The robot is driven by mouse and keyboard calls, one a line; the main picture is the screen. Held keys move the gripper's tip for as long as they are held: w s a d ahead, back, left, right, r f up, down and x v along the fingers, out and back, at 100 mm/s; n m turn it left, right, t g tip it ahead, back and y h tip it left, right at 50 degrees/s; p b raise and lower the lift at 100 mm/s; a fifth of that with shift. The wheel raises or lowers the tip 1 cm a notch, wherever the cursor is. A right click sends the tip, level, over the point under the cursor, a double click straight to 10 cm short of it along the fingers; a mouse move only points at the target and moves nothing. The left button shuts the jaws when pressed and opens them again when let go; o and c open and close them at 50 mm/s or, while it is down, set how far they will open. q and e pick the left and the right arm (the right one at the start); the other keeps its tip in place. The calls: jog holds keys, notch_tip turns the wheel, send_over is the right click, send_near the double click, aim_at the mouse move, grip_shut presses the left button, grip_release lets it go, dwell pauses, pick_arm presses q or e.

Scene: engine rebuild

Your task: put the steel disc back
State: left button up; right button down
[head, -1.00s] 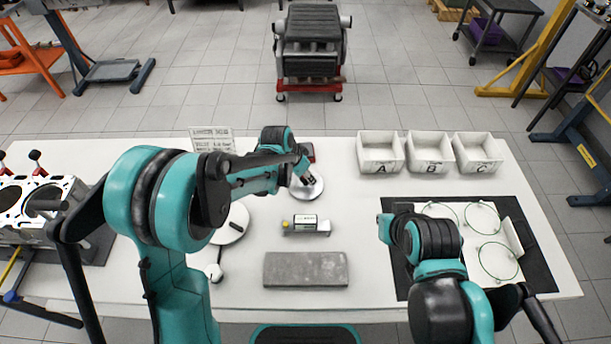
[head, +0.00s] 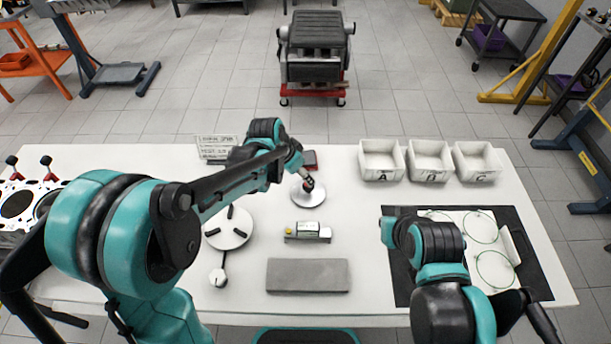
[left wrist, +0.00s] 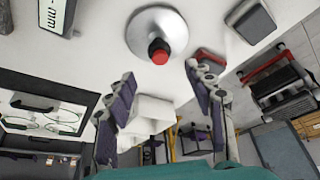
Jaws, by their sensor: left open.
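The steel disc (head: 304,198) lies on the white table in front of my left gripper. It is round and shiny, and in the left wrist view the disc (left wrist: 142,24) carries a dark upright knob with a red top (left wrist: 159,54). My left gripper (head: 307,178) is just above the disc in the head view. In the left wrist view its two fingers (left wrist: 160,72) are spread apart, with the knob beyond their tips and nothing between them. My right arm (head: 432,243) is at the right; its gripper does not show.
A round white plate (head: 227,241) with dark bars lies left of a small gauge (head: 307,235) and a grey slab (head: 307,276). A red-and-dark block (head: 310,156) and a sign (head: 216,154) stand behind. White bins (head: 381,174) line the back right. A dark mat (head: 535,265) holds rings.

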pick_arm(q)
jog(key=shift+p+v, duration=0.35)
jog(key=shift+v, duration=1.4)
jog(key=s+a+r+n+t+y, duration=0.1)
jog(key=s+a+r+n+t, duration=0.1)
jog(key=s+a, duration=0.5)
jog(key=s+a+r+n+t+y, duration=0.2)
jog(key=s+a+r+n, duration=0.2)
jog(key=s+a+n, duration=0.3)
jog(key=s, duration=0.5)
jog(key=shift+s+a+r, duration=0.15)
jog(key=shift+a+r, duration=0.05)
jog(key=shift+r, duration=0.05)
